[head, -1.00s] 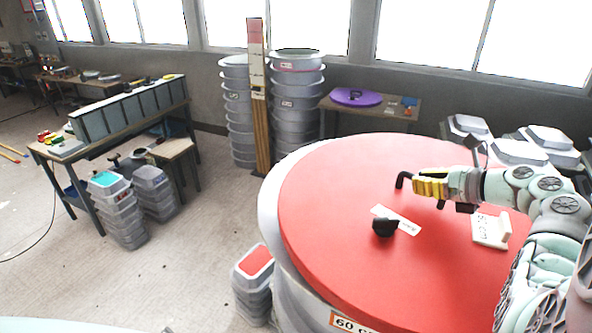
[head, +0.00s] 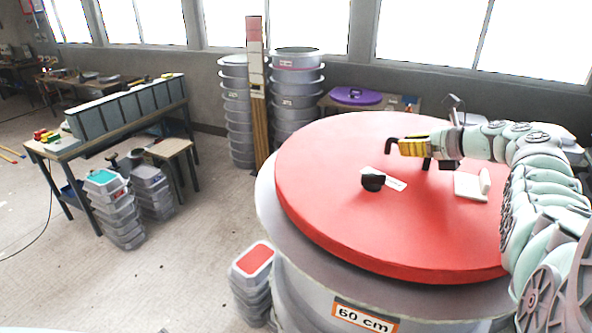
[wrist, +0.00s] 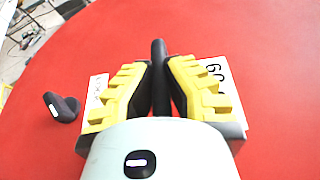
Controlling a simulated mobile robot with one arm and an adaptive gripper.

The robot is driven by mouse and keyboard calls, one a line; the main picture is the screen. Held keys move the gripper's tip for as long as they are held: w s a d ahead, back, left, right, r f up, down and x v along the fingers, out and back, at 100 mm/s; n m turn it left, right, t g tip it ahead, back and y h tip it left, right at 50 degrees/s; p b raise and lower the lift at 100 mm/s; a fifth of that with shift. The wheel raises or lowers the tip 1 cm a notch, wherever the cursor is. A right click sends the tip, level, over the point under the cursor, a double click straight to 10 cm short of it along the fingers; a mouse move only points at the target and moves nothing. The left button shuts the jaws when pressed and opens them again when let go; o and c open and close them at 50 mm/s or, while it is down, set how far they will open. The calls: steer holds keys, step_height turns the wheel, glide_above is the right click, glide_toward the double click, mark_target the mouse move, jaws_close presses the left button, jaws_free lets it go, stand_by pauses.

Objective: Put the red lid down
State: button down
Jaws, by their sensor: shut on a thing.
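The red lid (head: 330,205) is a large round disc over a big grey mould (head: 315,285) labelled 60 cm. More of the mould's flange shows along the lid's front and left; the lid sits toward the back right and seems raised, though contact at the back is hidden. My gripper (head: 407,147) is shut on the lid's black bar handle (head: 390,153). In the wrist view, the yellow fingers (wrist: 160,80) close on both sides of the black bar (wrist: 159,60), with red lid all around.
Stacked grey moulds (head: 296,95) and a wooden post (head: 258,100) stand behind. A purple lid (head: 355,96) lies on a back table. A small mould stack with a red top (head: 253,260) stands close at left.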

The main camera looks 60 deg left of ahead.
mark_target(394, 156)
steer(key=shift+a+r, duration=0.15)
steer(key=shift+a, duration=0.1)
steer(key=shift+w+a+b, duration=0.1)
steer(key=shift+a+b, duration=0.05)
steer(key=shift+b, duration=0.5)
step_height(394, 156, down, 4)
steer(key=b, duration=0.4)
steer(key=shift+r, duration=0.3)
steer(key=c, duration=1.5)
jaws_free()
steer(key=shift+c, duration=0.2)
steer(key=o, duration=0.4)
